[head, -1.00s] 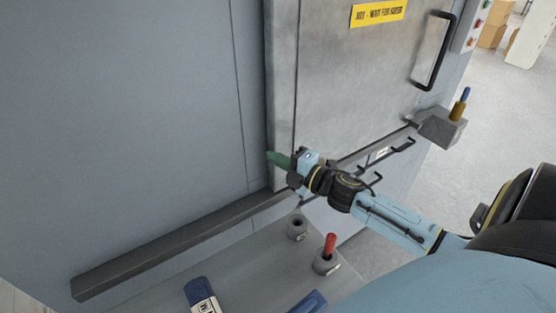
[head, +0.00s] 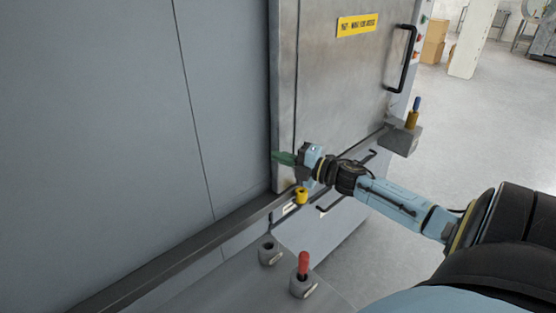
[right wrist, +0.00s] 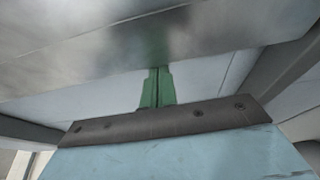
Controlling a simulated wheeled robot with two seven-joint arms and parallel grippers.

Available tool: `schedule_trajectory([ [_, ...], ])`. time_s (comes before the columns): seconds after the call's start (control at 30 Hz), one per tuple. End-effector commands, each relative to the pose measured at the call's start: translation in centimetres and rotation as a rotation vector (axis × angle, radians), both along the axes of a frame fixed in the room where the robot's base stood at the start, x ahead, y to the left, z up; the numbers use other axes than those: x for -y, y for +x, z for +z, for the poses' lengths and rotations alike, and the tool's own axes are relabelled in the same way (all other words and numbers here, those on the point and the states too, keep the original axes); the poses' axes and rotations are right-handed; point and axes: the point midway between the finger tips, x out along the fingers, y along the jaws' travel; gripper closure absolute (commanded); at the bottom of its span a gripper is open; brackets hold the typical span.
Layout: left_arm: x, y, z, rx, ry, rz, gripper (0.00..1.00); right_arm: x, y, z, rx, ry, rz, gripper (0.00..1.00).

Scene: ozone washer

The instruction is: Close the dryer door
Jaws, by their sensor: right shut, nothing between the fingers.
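The dryer door is a flat grey metal panel (head: 340,95) with a yellow label (head: 357,25) and a black bar handle (head: 403,58) near its right edge. It stands upright above a dark rail (head: 170,250). My right gripper (head: 283,158) has green fingers, shut and empty, at the lower left edge of the door and pointing left. In the right wrist view the shut green fingers (right wrist: 157,88) reach up to the grey metal surface (right wrist: 150,40); I cannot tell whether they touch it. My left gripper is not in view.
A grey block with a brown and blue peg (head: 402,138) sits at the rail's right end. A yellow knob (head: 301,195) is just below my right gripper. A grey ledge holds a red-handled cup (head: 303,280) and an empty cup (head: 270,253). Open floor lies right.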

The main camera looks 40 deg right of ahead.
Motion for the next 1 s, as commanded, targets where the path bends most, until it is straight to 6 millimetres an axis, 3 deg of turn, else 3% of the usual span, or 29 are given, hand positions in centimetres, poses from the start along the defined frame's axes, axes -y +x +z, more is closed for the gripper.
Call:
schedule_trajectory([
  [0.27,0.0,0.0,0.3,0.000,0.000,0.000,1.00,0.3,0.1,0.3,0.001,-0.004,-0.017,1.00],
  [0.37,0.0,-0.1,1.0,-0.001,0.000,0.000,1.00,-1.0,0.2,0.4,0.001,-0.003,-0.012,1.00],
  [0.53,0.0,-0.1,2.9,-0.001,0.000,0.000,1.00,-4.8,0.3,0.7,0.001,0.000,0.002,1.00],
  [0.63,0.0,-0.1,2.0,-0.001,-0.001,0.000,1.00,-3.8,-1.7,-0.1,-0.004,-0.003,0.001,1.00],
  [1.0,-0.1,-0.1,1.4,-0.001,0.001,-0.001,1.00,-2.1,-7.3,0.0,-0.002,-0.004,0.005,1.00],
])
